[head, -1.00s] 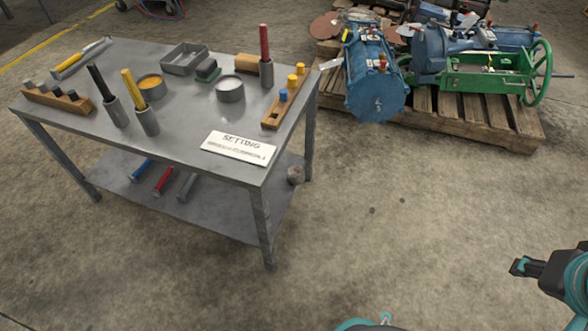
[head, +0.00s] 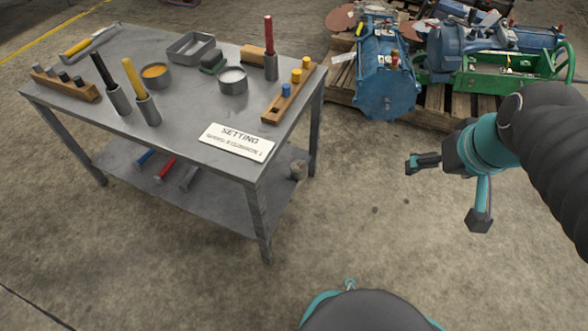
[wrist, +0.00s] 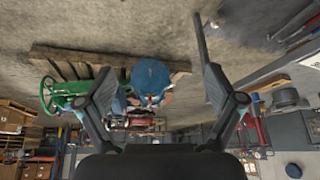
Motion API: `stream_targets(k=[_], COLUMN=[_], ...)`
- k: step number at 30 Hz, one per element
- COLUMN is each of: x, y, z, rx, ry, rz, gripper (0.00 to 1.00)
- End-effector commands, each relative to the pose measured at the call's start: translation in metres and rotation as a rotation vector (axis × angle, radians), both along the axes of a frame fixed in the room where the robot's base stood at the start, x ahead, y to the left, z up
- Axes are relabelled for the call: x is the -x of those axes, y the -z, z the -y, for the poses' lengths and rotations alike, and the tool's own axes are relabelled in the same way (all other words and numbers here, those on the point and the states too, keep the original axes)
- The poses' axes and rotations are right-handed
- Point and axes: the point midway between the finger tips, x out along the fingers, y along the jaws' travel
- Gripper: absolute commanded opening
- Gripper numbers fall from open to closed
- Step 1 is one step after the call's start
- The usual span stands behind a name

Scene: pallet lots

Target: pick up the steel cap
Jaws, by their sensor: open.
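A wooden block (head: 66,86) at the left end of the steel table holds several grey to dark caps (head: 64,76). They are small, and I cannot tell for certain which is the steel cap.
The steel table (head: 190,115) also carries tins, a grey tray (head: 191,47), upright handled tools and a sign card (head: 236,141). Its lower shelf (head: 215,200) holds more tools. A pallet (head: 432,115) with machinery stands at the back right. The floor between is clear.

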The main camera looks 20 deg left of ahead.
Motion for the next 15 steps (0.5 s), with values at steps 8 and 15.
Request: stream_targets(k=[8, 15], x=[-0.080, -0.138], y=[0.027, 0.073], z=[-0.062, -0.121], rx=[-0.008, -0.009], ry=[-0.293, -0.519], rz=[-0.036, -0.043], gripper=[0.93, 0.93])
